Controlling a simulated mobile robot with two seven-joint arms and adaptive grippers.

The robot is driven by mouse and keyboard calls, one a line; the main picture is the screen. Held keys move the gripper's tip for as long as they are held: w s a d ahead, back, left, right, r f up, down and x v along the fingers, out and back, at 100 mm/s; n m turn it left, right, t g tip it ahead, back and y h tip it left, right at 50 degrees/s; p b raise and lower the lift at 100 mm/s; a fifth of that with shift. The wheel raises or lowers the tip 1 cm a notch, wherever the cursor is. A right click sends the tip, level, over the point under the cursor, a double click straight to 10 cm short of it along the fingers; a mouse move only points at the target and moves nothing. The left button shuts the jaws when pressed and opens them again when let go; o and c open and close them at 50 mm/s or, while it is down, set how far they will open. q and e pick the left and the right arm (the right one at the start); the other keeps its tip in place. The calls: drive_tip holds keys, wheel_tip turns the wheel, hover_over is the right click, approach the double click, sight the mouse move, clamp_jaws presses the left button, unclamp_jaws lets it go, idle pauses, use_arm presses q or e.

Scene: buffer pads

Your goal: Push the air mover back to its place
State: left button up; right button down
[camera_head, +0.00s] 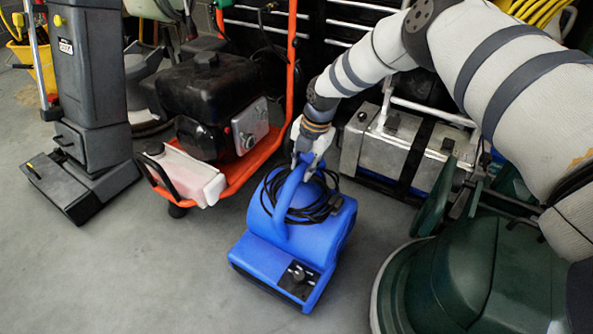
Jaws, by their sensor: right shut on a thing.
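The blue air mover (283,255) stands on the grey floor in the middle of the head view. A black cable is coiled on its top, and a dark control panel with a knob sits low on its front. My right arm comes in from the right. My right gripper (305,162) is shut on the top of the air mover's blue handle, and the fingertips are partly hidden there. My left gripper is not in view.
An orange-framed machine (213,120) stands close behind left. A grey upright cleaner (88,110) is at far left. A silver metal case (400,150) stands behind right, and a green round machine (465,275) at right. Bare floor (150,270) lies front left.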

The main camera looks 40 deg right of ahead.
drive_tip(key=shift+w+d, duration=0.2)
drive_tip(key=shift+d, duration=0.5)
drive_tip(key=c, duration=1.3)
unclamp_jaws()
drive_tip(key=shift+a, duration=0.1)
drive_tip(key=r, duration=0.4)
drive_tip(key=s+r, duration=0.1)
drive_tip(key=r, duration=0.3)
drive_tip(key=s+r, duration=0.1)
drive_tip(key=r, duration=0.2)
drive_tip(key=shift+s+d+r, duration=0.15)
drive_tip(key=shift+d+r, duration=0.25)
